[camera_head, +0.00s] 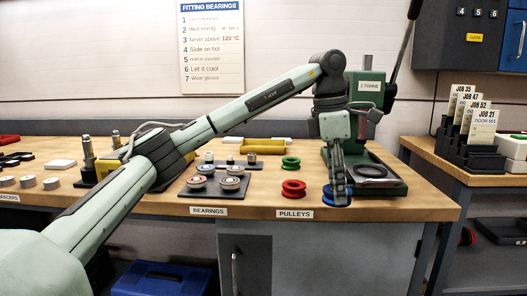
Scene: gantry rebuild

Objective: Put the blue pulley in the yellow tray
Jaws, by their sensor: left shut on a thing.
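The blue pulley (329,198) is on the wooden bench near its front edge, to the right of the PULLEYS label. My left gripper (340,195) points down over it, and its fingers are shut on it. The fingers hide part of the pulley. The yellow tray (262,146) lies farther back on the bench, left of the green press. My right gripper is not in view.
A red pulley (293,189) and a green pulley (291,162) lie left of my gripper. A dark mat with bearings (238,191) is farther left. The green press (398,187) stands close on the right. Job cards (481,128) stand on the right bench.

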